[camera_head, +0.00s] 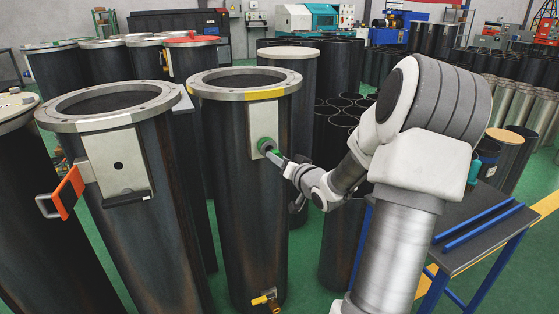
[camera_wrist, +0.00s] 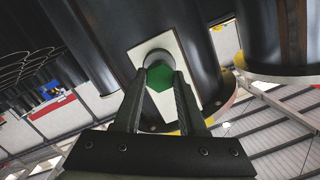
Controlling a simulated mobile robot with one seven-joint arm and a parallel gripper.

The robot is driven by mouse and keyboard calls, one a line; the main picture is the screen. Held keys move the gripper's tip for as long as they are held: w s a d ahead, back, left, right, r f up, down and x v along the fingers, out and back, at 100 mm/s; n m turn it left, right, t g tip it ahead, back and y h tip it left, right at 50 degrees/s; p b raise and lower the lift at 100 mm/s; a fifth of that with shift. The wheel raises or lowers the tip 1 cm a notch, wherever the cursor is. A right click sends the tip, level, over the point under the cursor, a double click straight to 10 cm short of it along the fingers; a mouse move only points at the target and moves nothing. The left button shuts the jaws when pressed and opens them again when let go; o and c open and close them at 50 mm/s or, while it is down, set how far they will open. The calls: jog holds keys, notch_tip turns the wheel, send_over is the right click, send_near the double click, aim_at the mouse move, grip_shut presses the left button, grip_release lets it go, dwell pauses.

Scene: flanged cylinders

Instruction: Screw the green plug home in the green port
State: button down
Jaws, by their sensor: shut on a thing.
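The green plug (camera_head: 265,146) is at the pale plate (camera_head: 268,116) on the side of the middle dark flanged cylinder (camera_head: 228,170). In the wrist view the plug's green six-sided head (camera_wrist: 160,77) shows between my fingertips. Behind it a round grey collar (camera_wrist: 156,57) stands out from the pale plate (camera_wrist: 186,58). The port opening is hidden behind the plug, and I cannot tell how deep the plug sits. My gripper (camera_head: 273,154) is shut on the plug and reaches it from the right; the two fingers (camera_wrist: 161,84) flank its head.
The left cylinder (camera_head: 150,230) carries a plate (camera_head: 118,164) with a small dark hole and an orange handle (camera_head: 69,191) sticking out. A yellow-handled valve (camera_head: 265,298) juts out low on the middle cylinder. A dark-topped blue bench (camera_head: 480,237) stands at right.

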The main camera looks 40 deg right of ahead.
jog(key=shift+w+d, duration=0.15)
jog(key=shift+w, duration=0.5)
jog(key=shift+w+d, duration=0.15)
jog(key=shift+w, duration=0.5)
dwell(0.5)
jog(key=shift+c, duration=2)
grip_release()
jog(key=shift+s, duration=0.1)
jog(key=s+a+p, duration=0.1)
jog(key=s+p, duration=0.1)
jog(key=s, duration=0.4)
jog(key=shift+s+r+p, duration=0.35)
jog(key=shift+r+p, duration=0.05)
jog(key=shift+r, duration=0.05)
jog(key=shift+a, duration=0.1)
